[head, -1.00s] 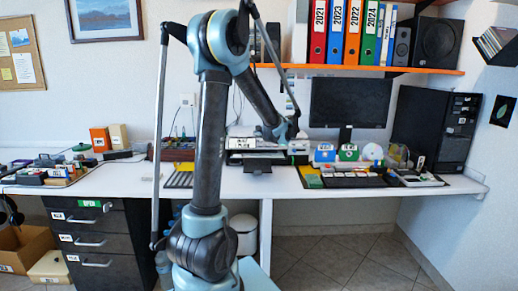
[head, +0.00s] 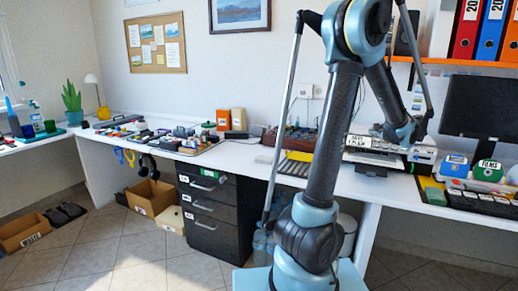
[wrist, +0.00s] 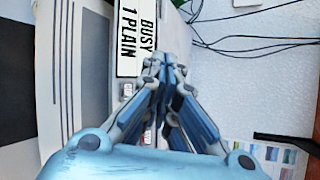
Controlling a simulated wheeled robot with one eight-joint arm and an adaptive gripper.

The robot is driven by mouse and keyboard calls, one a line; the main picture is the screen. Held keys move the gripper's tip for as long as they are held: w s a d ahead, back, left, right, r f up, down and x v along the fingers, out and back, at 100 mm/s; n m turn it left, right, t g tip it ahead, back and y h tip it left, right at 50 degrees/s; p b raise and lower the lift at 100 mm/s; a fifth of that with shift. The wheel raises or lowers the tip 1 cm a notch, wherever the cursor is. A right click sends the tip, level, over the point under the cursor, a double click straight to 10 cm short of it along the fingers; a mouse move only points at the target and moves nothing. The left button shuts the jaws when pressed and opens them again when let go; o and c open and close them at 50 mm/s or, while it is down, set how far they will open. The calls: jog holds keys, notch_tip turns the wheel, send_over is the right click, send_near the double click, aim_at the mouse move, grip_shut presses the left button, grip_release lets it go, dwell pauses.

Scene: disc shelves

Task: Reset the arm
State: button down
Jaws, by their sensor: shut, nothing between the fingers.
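My arm rises in the middle of the head view and bends over to the right, its far end in front of the printer (head: 368,158) on the desk. The fingers are hard to make out there. In the wrist view my gripper (wrist: 167,66) has its two blue-grey fingers together, with nothing between them. The same label shows on the printer in the head view (head: 358,141).
The white desk (head: 262,158) runs along the wall, with a black drawer unit (head: 216,238) below. A monitor (head: 482,108) and green and blue items stand at the right. An orange shelf (head: 470,65) with binders hangs above. Boxes (head: 150,198) lie on the floor at left; open floor lies in front.

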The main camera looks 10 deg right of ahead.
jog(key=a+n+g+y, duration=0.25)
jog(key=a+n, duration=0.25)
jog(key=a, duration=1.4)
jog(key=s+a+f+n+g, duration=0.2)
jog(key=s+a+n, duration=0.1)
jog(key=a, duration=0.5)
jog(key=s+a+f+n+g, duration=0.2)
jog(key=s+a+n, duration=0.15)
jog(key=a, duration=0.45)
jog(key=s+a+f+n+g, duration=0.3)
jog(key=s+a+f+n, duration=0.2)
jog(key=s+a, duration=0.55)
jog(key=s+f+n+g+h, duration=0.1)
jog(key=s+f+n, duration=0.2)
jog(key=s, duration=0.4)
jog(key=s+a+f+n+g+h, duration=0.1)
jog(key=s+f+n, duration=0.2)
jog(key=s, duration=0.4)
jog(key=shift+f, duration=0.65)
jog(key=shift+n+h, duration=0.25)
jog(key=shift+w+f, duration=0.2)
jog(key=shift+w, duration=0.15)
